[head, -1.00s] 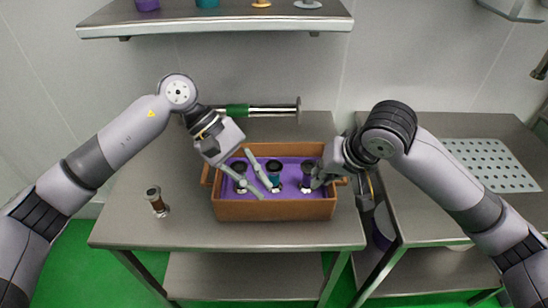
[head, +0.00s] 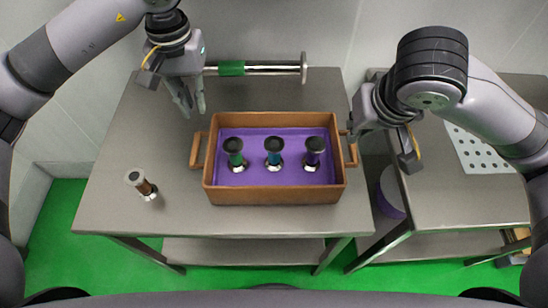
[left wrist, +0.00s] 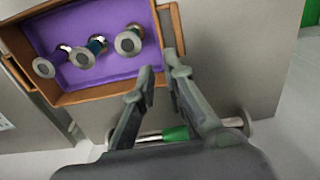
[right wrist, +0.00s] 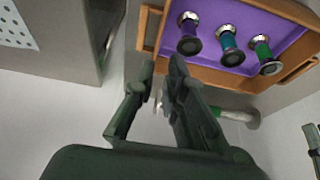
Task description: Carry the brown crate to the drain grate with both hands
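The brown crate (head: 275,196) stands on the left steel table with a handle at each end. It has a purple lining and holds three dark-topped pieces, with green (head: 234,152), teal (head: 274,152) and purple (head: 313,152) bands. The drain grate (head: 482,152) is a perforated panel on the right table, partly hidden by my right arm. My left gripper (head: 190,108) is open and empty, above and behind the left handle (head: 196,150); its parted fingers show in the left wrist view (left wrist: 160,72). My right gripper (right wrist: 162,68) is open and empty near the right handle (head: 351,150).
A brown-banded piece (head: 142,185) stands on the table left of the crate. A metal cylinder with a green band (head: 232,68) lies behind the crate. A gap separates the two tables, with a purple round object (head: 391,192) low in it.

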